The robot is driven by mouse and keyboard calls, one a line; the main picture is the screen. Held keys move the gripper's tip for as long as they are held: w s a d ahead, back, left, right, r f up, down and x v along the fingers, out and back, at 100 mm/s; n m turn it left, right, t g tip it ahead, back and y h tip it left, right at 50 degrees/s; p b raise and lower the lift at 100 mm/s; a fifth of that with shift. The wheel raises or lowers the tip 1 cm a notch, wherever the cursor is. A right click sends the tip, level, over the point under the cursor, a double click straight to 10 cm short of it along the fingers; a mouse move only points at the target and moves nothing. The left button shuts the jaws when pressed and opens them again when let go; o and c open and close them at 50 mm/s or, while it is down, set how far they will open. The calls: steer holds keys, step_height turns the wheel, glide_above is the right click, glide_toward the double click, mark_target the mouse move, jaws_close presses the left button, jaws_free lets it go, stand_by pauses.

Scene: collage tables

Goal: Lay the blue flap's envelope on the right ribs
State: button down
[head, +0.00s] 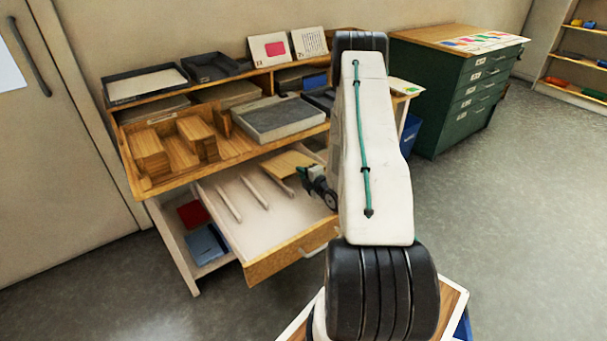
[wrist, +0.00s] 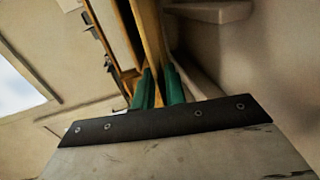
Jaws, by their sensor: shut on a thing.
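My gripper (head: 306,173) is at the right side of the open drawer (head: 232,190), shut on a flat tan envelope (head: 288,162). In the wrist view the green fingers (wrist: 159,78) pinch the envelope's thin edge (wrist: 152,35). No blue flap shows on it, so I cannot tell its flap colour. Pale ribs lie in the drawer: a left rib (head: 229,204), a middle rib (head: 255,193) and a right rib (head: 281,184). The envelope is over the back right part of the drawer, by the right rib. I cannot tell whether it touches the ribs. My arm hides the drawer's right end.
The desktop above holds wooden blocks (head: 179,143) and a grey box (head: 279,119), close over the drawer's back. A red item (head: 194,214) and a blue item (head: 207,244) lie on shelves at the left. A green cabinet (head: 460,95) stands at right. Front floor is clear.

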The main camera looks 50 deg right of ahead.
steer(key=c, duration=1.4)
jaws_free()
steer(key=shift+o, duration=0.2)
steer(key=shift+s, duration=0.1)
steer(key=v, duration=0.7)
steer(key=shift+s+r, duration=0.15)
steer(key=shift+s, duration=0.15)
steer(key=shift+w+a, duration=0.1)
